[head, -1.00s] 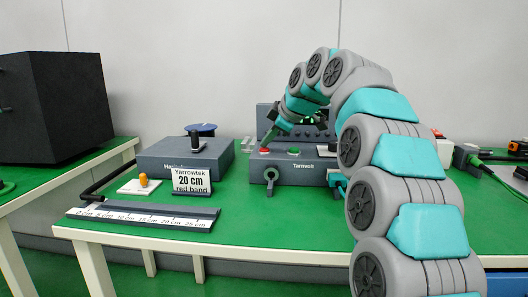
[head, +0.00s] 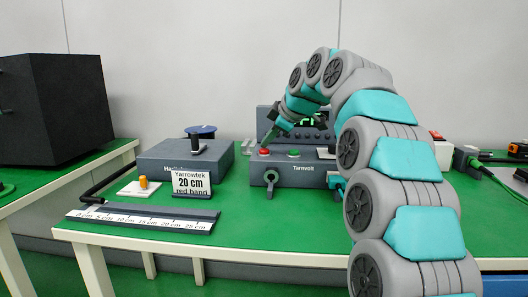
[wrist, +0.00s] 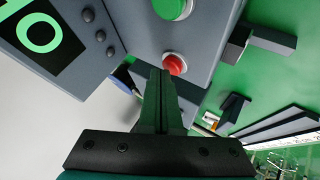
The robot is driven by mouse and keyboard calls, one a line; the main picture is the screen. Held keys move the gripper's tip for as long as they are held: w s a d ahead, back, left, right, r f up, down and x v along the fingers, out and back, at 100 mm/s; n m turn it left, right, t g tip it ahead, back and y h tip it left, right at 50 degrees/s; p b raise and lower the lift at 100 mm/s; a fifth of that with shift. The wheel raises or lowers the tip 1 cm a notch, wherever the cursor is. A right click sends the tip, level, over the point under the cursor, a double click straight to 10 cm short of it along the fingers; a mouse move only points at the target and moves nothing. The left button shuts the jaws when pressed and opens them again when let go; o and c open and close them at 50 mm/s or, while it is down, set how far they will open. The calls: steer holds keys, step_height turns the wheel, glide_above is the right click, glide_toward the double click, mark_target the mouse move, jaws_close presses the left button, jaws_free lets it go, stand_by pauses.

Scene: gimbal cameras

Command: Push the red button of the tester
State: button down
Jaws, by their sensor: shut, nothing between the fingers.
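The tester is a grey box (head: 302,177) on the green bench, with a label on its front. Its red button (head: 264,152) is at the left of its top, and a green button (head: 292,153) is to the right of it. The red button (wrist: 174,64) and green button (wrist: 172,8) also show in the wrist view. My gripper (head: 266,144) reaches down over the red button. In the wrist view my gripper (wrist: 160,72) is shut and empty, its tips at the red button's near edge. I cannot tell whether they touch it.
A grey box with a black lever (head: 185,160) stands to the left, with a "20 cm red band" sign (head: 191,183) in front. A ruler (head: 145,218) lies along the bench's front left. A unit with a lit green display (wrist: 38,36) stands behind the tester.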

mark_target(268, 152)
steer(key=shift+r+p, duration=2.1)
steer(key=shift+r, duration=0.95)
steer(key=shift+f, duration=0.1)
